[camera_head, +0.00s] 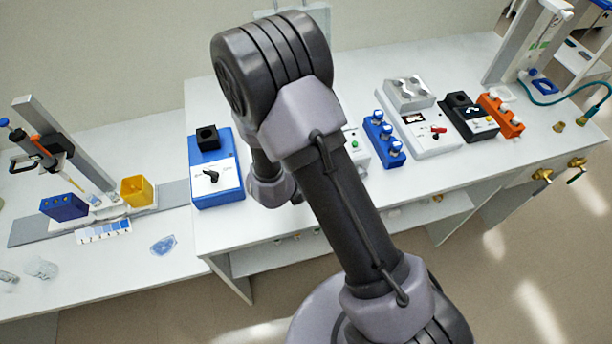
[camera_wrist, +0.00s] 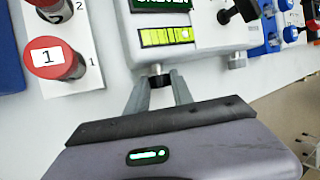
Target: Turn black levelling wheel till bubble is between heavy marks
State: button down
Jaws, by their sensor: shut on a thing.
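The black levelling wheel (camera_wrist: 160,81) sits under the front edge of a white instrument (camera_wrist: 205,39) in the wrist view. My gripper (camera_wrist: 159,88) is shut on it, one finger on each side, partly covering it. Above the wheel is a yellow-green level vial (camera_wrist: 166,36) with dark marks. A lighter patch near its right end looks like the bubble, but its exact place against the heavy marks is too small to tell. A dark display (camera_wrist: 162,4) with green letters is cut off at the top. In the head view my arm hides the gripper and wheel.
Red-capped pieces labelled 1 (camera_wrist: 54,58) and 2 (camera_wrist: 50,8) stand left of the fingers. A black knob (camera_wrist: 238,10) is on the instrument's right. In the head view, a blue box (camera_head: 216,180) stands left of my arm and a blue valve block (camera_head: 384,140) right.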

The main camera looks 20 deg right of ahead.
jog(key=shift+w+a+f+n+h, duration=0.1)
jog(key=shift+a+n+h, duration=0.05)
jog(key=shift+h, duration=0.45)
jog(key=shift+a+n+h, duration=0.1)
jog(key=shift+n+h, duration=0.05)
jog(key=shift+h, duration=0.45)
jog(key=c, duration=1.1)
grip_release()
jog(key=shift+d, duration=0.1)
